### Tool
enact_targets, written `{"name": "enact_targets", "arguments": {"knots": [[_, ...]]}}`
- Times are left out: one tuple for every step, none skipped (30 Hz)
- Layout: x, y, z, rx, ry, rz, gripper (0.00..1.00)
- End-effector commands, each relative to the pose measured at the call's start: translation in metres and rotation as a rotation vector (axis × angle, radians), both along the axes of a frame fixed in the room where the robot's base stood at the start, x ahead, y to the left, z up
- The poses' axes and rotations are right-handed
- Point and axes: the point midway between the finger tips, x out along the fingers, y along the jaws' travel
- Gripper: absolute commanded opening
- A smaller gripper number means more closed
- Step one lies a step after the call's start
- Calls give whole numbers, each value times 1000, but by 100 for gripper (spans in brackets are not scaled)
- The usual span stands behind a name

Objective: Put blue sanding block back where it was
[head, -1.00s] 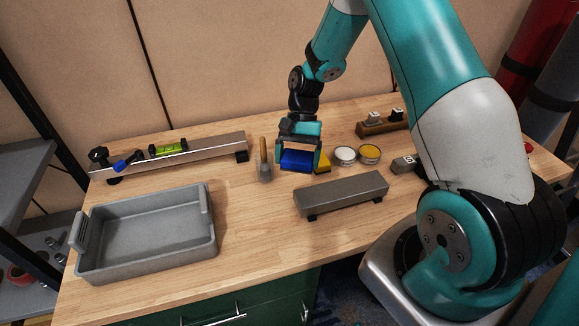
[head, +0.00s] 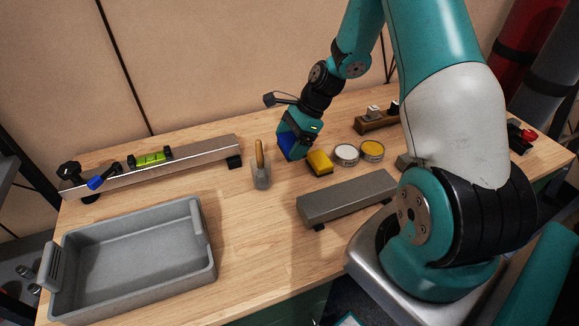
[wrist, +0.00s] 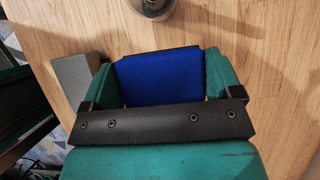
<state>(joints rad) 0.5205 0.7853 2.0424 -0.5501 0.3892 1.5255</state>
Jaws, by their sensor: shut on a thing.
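My gripper (head: 288,148) is shut on the blue sanding block (head: 285,144), at the back middle of the workbench. In the wrist view the blue block (wrist: 158,78) sits between the two green fingers of my gripper (wrist: 160,80). In the head view most of the block is hidden by the gripper. I cannot tell whether the block touches the bench top. A yellow block (head: 320,162) lies on the bench just right of and nearer than the gripper.
A brush with a wooden handle (head: 261,168) stands left of the gripper. Two round tins (head: 346,154) are right of the yellow block. A grey bar (head: 345,200) lies in front. A grey tray (head: 205,268) and a metal rail (head: 205,152) are at left. Bare wood lies between.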

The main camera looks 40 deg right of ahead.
Motion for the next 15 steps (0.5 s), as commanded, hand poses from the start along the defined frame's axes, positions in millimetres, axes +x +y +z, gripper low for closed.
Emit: {"name": "enact_targets", "arguments": {"knots": [[-1,2,-14,3,6,0,59],[-1,2,-21,4,5,1,59],[-1,2,-29,3,4,2,59],[-1,2,-35,3,4,2,59],[-1,2,-40,2,3,2,59],[0,2,-45,2,2,1,59],[0,2,-48,2,2,2,59],[0,2,-50,1,0,3,59],[0,2,-53,1,1,3,59],[0,2,-55,1,1,3,59],[0,2,-58,1,1,3,59],[0,2,-64,1,2,2,59],[0,2,-68,1,3,3,59],[0,2,-73,1,3,3,59],[0,2,-79,2,4,2,59]]}}
